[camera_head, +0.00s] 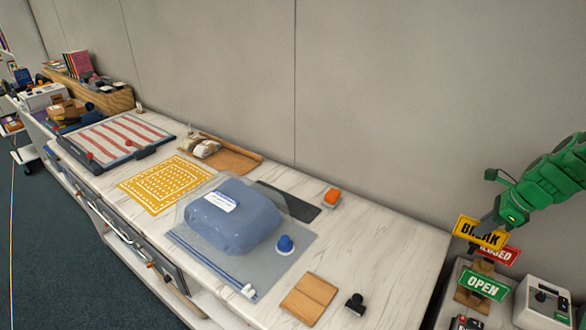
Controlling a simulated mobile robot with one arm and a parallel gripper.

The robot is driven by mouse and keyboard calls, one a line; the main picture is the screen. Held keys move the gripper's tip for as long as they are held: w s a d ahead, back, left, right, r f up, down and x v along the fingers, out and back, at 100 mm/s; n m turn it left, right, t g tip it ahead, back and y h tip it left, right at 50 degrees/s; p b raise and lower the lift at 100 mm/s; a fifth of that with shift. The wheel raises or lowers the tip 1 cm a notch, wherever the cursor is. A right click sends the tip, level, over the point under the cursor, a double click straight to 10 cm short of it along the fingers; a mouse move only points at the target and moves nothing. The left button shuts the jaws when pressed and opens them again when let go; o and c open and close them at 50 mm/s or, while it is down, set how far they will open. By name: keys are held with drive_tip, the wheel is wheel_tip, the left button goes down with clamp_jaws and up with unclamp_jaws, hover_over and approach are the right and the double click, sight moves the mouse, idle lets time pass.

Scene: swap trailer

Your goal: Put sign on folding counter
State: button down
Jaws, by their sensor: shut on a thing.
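My gripper (493,224), at the end of my green arm, reaches in from the right and is shut on a yellow sign (478,232) reading "BREAK". This sign is tilted, in front of part of a red "CLOSED" sign (502,251). A green "OPEN" sign (484,284) sits lower, at a wooden stand (473,300). I cannot tell whether the yellow sign still touches the stand. The long counter (390,245) with a pale marbled top runs along the wall to the left of the signs. The fingertips are small and partly hidden.
A blue bundle in a clear bag (232,215), a blue knob-like item (285,244), a wooden board (309,298), a black item (355,303) and an orange item (332,197) lie on the counter. Its right end is mostly clear. A white device (543,301) stands right of the signs.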

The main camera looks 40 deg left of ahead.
drive_tip(key=s+a+r, duration=0.3)
drive_tip(key=s+a, duration=0.7)
drive_tip(key=s, duration=0.1)
drive_tip(key=s+a+r, duration=0.3)
drive_tip(key=s+a, duration=0.8)
drive_tip(key=w+a+f, duration=0.3)
drive_tip(key=w+f, duration=0.3)
drive_tip(key=w+a+f, duration=0.4)
drive_tip(key=w+f, duration=0.2)
drive_tip(key=f, duration=0.1)
drive_tip(key=shift+w+f, duration=0.1)
drive_tip(key=shift+f, duration=0.1)
drive_tip(key=c, duration=1.2)
unclamp_jaws()
